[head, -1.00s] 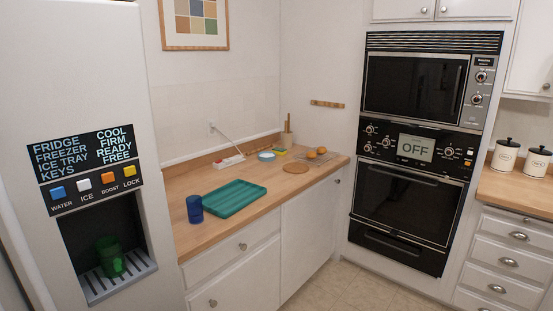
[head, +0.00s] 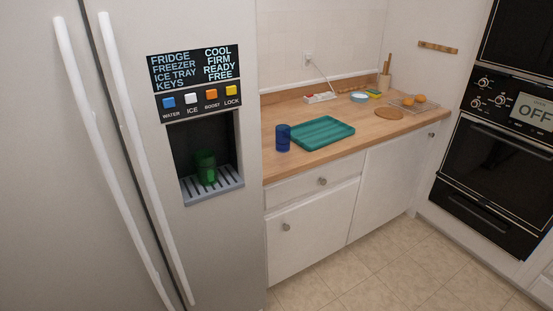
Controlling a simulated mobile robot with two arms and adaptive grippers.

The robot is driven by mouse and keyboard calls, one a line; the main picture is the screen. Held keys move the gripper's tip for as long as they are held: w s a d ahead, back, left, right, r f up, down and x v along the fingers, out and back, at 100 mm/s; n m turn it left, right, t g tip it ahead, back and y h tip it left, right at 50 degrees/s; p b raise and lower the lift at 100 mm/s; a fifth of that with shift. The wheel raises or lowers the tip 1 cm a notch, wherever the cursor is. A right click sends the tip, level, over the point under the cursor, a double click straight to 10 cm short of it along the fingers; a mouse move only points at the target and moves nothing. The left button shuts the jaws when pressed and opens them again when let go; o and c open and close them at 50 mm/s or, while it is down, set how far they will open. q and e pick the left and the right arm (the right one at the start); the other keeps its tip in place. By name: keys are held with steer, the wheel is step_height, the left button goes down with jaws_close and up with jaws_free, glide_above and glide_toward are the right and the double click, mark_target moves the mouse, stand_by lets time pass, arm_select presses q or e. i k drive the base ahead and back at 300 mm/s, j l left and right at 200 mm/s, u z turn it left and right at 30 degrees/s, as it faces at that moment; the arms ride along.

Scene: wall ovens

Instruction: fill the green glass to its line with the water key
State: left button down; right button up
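The green glass (head: 205,167) stands upright on the slatted drip tray (head: 222,186) inside the fridge's dispenser recess. Its line and water level are too small and dark to tell. The blue water key (head: 168,103) is the leftmost of the row of keys above the recess, with WATER printed under it. The display (head: 194,67) above reads FRIDGE COOL, FREEZER FIRM, ICE TRAY READY, KEYS FREE. Neither of my grippers is in view.
White ICE (head: 191,99), orange BOOST (head: 211,95) and yellow LOCK (head: 231,90) keys sit beside the water key. Long fridge handles (head: 130,140) stand out at left. A blue cup (head: 283,138) and teal tray (head: 323,132) are on the counter (head: 290,165). The floor in front is clear.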

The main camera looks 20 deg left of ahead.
mark_target(169, 103)
steer(key=k+j+u, duration=0.1)
steer(key=u, duration=1.05)
